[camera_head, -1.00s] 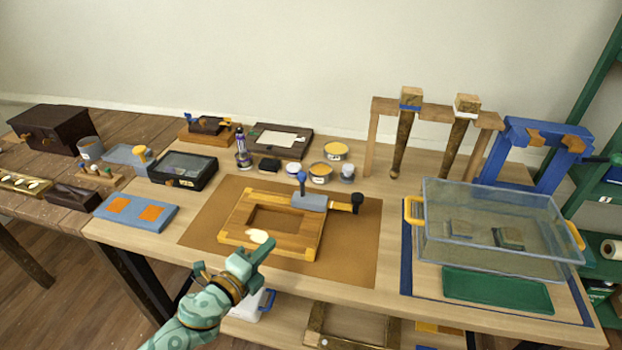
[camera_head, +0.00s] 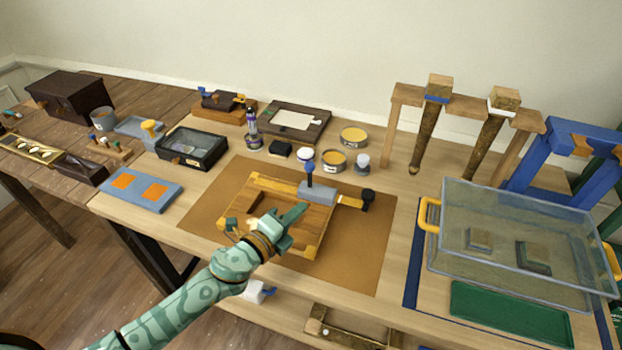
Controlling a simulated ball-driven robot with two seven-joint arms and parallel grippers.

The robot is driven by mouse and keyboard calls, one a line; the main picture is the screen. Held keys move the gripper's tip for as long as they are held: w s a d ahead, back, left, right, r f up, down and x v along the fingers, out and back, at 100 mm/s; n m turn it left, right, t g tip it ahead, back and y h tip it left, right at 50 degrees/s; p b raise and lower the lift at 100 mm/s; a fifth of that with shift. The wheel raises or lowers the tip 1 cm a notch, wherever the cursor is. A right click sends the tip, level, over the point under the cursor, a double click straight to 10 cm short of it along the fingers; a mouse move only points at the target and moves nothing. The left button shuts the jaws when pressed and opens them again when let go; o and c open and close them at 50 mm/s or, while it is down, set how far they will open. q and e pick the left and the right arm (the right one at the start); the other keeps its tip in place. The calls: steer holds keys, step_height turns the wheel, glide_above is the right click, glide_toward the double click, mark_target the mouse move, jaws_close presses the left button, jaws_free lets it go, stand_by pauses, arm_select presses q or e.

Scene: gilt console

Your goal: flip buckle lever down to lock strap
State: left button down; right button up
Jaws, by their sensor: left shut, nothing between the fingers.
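The buckle (camera_head: 318,192) is a grey block on the right side of the wooden frame (camera_head: 262,182), which lies on a brown mat on the bench. A yellow strap (camera_head: 349,201) with a black end sticks out to the right of the buckle. My left gripper (camera_head: 301,211) is shut and empty. It is over the frame, just in front of and below the buckle in the picture; I cannot tell whether it touches anything. It hides part of the frame's middle and front. My right gripper is not in view.
A clear tub (camera_head: 520,270) with yellow handles stands at the right. The brown mat (camera_head: 365,250) is bare right of the frame.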

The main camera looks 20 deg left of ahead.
mark_target(309, 180)
arm_select(q)
steer(key=b+x, duration=0.1)
steer(key=x, duration=0.7)
steer(key=shift+w+d, duration=0.1)
steer(key=shift+w, duration=0.2)
steer(key=shift+w+a+r, duration=0.15)
steer(key=shift+w+a, duration=0.45)
steer(key=shift+a, duration=0.2)
steer(key=shift+w+a+r, duration=0.2)
steer(key=shift+w+a, duration=0.4)
steer(key=shift+a, duration=0.2)
steer(key=shift+a+b, duration=0.1)
steer(key=shift+b, duration=0.2)
steer(key=shift+a+n, duration=0.15)
steer(key=shift+n, duration=0.15)
